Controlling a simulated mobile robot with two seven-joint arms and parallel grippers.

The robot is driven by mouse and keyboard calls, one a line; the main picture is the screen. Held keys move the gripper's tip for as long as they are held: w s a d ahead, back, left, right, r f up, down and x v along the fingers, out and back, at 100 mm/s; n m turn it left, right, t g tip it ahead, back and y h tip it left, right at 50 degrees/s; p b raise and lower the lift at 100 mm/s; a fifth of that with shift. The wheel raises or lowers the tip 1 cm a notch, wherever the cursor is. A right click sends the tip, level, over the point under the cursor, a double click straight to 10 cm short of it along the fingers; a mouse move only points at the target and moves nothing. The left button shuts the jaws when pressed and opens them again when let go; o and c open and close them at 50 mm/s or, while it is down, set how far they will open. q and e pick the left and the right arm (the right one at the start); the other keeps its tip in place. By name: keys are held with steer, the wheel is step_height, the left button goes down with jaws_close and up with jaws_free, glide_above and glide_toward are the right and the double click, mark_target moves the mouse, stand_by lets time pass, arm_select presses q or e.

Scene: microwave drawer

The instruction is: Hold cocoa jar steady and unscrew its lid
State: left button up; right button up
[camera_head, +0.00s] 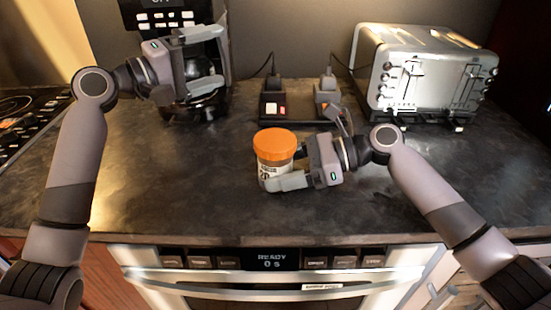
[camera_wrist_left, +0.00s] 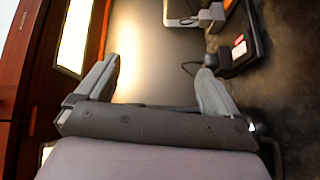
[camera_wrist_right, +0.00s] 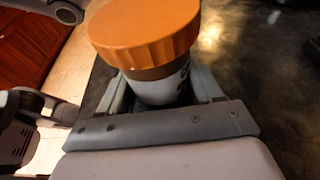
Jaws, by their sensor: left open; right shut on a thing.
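The cocoa jar (camera_head: 270,172) stands upright on the dark counter with its orange lid (camera_head: 274,144) on top. My right gripper (camera_head: 290,172) is shut on the jar's body from the right, below the lid. In the right wrist view the jar body (camera_wrist_right: 160,88) sits between the fingers, under the orange lid (camera_wrist_right: 145,28). My left gripper (camera_head: 210,60) is open and empty, raised at the back left in front of the coffee maker, apart from the jar. The left wrist view shows its two spread fingers (camera_wrist_left: 160,85) with nothing between them.
A silver toaster (camera_head: 425,70) stands at the back right. Power outlets (camera_head: 273,106) with plugs and cords are at the back middle. A coffee maker (camera_head: 160,12) with a dark carafe (camera_head: 195,106) is at the back left. A stovetop (camera_head: 22,115) lies far left. The counter left of the jar is clear.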

arm_select(q)
steer(key=s+d+r+m+g, duration=0.1)
steer(key=s+d+m+g, duration=0.25)
steer(key=d, duration=0.45)
steer(key=m+g+y, duration=0.6)
steer(key=m+y, duration=0.2)
steer(key=y, duration=0.5)
glide_above(275, 139)
steer(key=f, duration=0.1)
steer(key=d+f, duration=0.1)
steer(key=f, duration=0.1)
steer(key=shift+s+f, duration=0.1)
steer(key=shift+s, duration=0.05)
steer(key=shift+a, duration=0.5)
steer(key=shift+f, duration=3.65)
